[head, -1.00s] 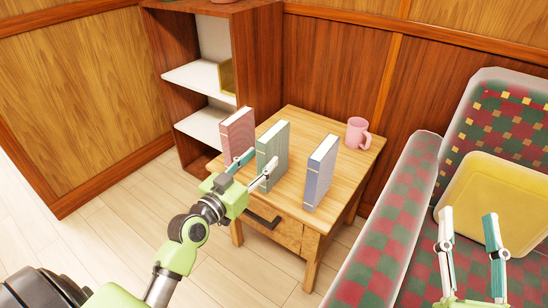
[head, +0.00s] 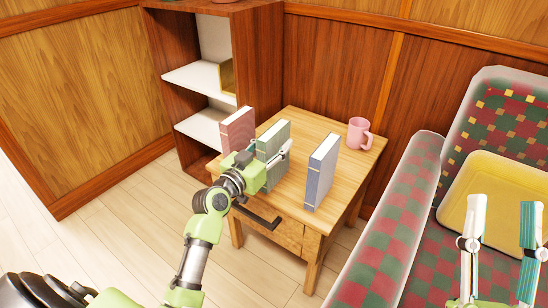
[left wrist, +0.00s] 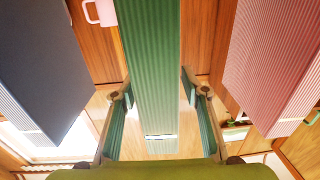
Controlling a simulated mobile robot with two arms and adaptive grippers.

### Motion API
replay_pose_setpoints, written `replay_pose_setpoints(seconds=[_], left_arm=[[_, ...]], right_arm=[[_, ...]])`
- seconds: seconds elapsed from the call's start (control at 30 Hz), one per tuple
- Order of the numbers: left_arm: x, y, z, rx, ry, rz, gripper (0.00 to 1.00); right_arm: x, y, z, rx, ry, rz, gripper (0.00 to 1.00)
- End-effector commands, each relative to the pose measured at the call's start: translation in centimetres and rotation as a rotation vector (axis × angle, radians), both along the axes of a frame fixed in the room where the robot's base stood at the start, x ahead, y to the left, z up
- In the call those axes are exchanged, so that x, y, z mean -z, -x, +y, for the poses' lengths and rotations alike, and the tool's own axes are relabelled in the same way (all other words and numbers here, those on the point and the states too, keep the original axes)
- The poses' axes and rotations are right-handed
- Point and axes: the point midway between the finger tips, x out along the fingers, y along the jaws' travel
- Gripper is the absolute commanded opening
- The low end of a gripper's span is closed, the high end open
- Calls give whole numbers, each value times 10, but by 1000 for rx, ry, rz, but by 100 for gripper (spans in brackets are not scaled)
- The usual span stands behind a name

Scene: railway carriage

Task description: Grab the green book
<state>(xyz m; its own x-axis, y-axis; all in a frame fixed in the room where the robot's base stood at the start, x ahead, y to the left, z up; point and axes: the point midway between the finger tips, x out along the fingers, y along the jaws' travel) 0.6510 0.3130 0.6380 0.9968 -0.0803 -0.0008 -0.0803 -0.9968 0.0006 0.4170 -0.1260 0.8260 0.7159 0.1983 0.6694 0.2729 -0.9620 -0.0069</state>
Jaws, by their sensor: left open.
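The green book (head: 273,144) stands upright on the small wooden table, between a red book and a blue-grey book. In the left wrist view the green book (left wrist: 152,75) rises between the two fingers of my left gripper (left wrist: 160,112). A gap shows on each side of it, so the fingers are around it without visibly pressing on it. My left gripper (head: 268,158) is open in the head view and partly hides the book's lower part. My right gripper (head: 500,222) is open and empty at the right, over the seat.
The red book (head: 238,130) stands left of the green one, the blue-grey book (head: 321,172) to its right. A pink mug (head: 358,134) is at the table's (head: 345,190) back right. A yellow tray (head: 480,185) rests on the checked seat. A shelf unit (head: 262,60) stands behind.

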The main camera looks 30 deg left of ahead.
Motion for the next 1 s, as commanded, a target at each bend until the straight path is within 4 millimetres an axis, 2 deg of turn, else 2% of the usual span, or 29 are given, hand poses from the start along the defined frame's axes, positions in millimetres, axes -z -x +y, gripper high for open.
replay_pose_setpoints(seconds=[0.07,0.2,0.23,0.73,1.0], left_arm=[[0,0,0,0,0,0,39],[0,0,0,0,0,0,3],[0,0,0,0,0,0,0],[-7,0,0,-1,-2,-5,0],[-25,0,0,-1,-1,-7,0]], right_arm=[[0,0,0,0,0,1,40],[0,0,0,0,0,1,40],[0,0,0,0,0,1,40],[3,-5,1,1,8,28,40],[37,-28,3,12,63,222,40]])
